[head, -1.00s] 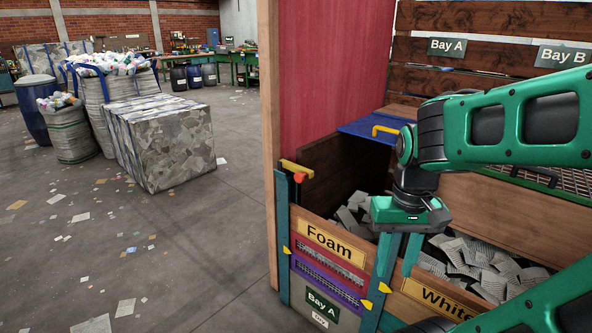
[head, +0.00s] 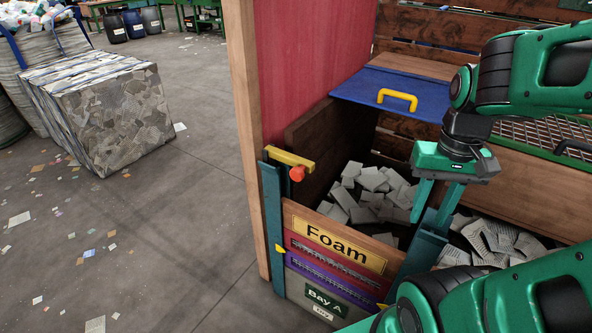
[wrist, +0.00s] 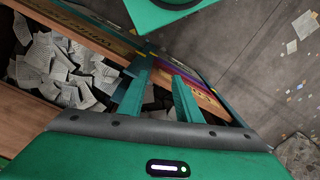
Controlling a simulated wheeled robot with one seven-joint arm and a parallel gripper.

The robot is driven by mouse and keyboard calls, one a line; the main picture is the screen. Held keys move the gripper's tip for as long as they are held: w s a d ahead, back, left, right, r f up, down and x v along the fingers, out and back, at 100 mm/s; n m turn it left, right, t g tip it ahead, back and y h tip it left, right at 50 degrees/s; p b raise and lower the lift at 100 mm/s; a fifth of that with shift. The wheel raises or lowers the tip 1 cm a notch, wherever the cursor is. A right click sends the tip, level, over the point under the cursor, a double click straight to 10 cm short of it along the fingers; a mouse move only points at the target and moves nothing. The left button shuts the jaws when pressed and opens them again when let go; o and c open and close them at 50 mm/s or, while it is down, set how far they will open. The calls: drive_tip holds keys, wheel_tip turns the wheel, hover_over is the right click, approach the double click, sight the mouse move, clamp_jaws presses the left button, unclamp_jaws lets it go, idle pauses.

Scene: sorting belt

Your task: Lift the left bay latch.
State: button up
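The left bay latch is a yellow bar (head: 291,159) with an orange-red knob (head: 297,174), lying across the top of the teal post at the left front corner of Bay A. The bar looks level. My gripper (head: 431,218) is pointing down, to the right of the latch, near the teal divider post at the right of the Foam front. Its two green fingers are apart with nothing between them, also seen in the wrist view (wrist: 164,72). The latch cannot be made out in the wrist view.
The Foam front panel (head: 338,241) closes Bay A, which holds grey pieces (head: 372,192). A blue lid (head: 392,90) with a yellow handle (head: 398,100) is behind. A red partition (head: 312,60) rises behind the latch. Open floor (head: 190,230) and a paper bale (head: 118,118) are left.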

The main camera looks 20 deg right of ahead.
drive_tip(key=shift+a, duration=0.2)
drive_tip(key=o, duration=0.4)
drive_tip(key=shift+o, duration=0.4)
drive_tip(key=shift+a+r, duration=0.15)
drive_tip(key=shift+r, duration=0.1)
drive_tip(key=w+a+n+t+h, duration=0.1)
drive_tip(key=w+a+n+t, duration=0.2)
drive_tip(key=w, duration=0.8)
drive_tip(key=m+t+h, duration=0.7)
drive_tip(key=t+h, duration=0.1)
drive_tip(key=h, duration=0.6)
approach(295, 175)
drive_tip(key=x, duration=0.9)
